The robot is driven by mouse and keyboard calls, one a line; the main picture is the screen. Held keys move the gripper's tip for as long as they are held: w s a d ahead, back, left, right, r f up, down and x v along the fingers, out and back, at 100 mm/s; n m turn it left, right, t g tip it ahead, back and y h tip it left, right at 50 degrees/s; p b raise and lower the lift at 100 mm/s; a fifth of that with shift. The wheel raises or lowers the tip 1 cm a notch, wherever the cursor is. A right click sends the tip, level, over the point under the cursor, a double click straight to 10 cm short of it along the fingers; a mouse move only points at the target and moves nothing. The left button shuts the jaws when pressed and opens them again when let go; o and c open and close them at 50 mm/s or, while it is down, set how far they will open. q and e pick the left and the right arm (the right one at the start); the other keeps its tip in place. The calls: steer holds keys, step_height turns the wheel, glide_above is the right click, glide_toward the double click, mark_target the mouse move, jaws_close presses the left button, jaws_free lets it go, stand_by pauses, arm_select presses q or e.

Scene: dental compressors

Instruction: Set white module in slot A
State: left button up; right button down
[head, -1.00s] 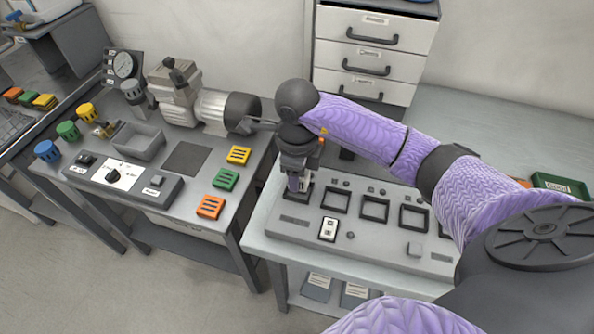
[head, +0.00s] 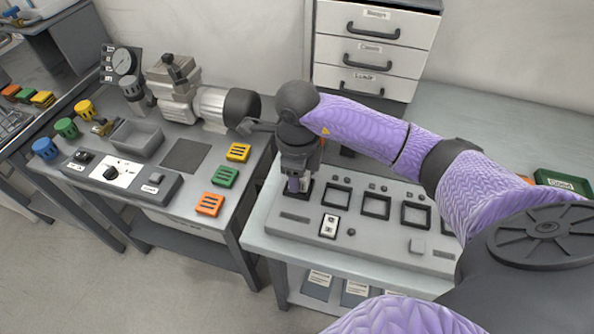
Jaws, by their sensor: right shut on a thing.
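My right gripper (head: 298,187) points down at the left end of the grey panel (head: 292,228), over the leftmost framed slot. It is shut on a small white module (head: 305,186), which shows only as a pale patch by the fingers. The gripper and wrist hide most of the module and much of that slot, so I cannot tell whether the module is seated. Other square, dark-framed slots (head: 337,195) lie in a row to the right and look empty. No slot letter is readable. My left gripper is not in view.
The left bench holds a compressor (head: 200,100), a grey tray (head: 137,138) and yellow, green and orange modules (head: 224,177). Drawers (head: 375,50) stand behind.

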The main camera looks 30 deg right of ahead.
steer(key=shift+f, duration=0.35)
stand_by(0.4)
jaws_free()
step_height(320, 180, up, 7)
steer(key=p, duration=0.5)
steer(key=shift+r, duration=0.15)
stand_by(0.4)
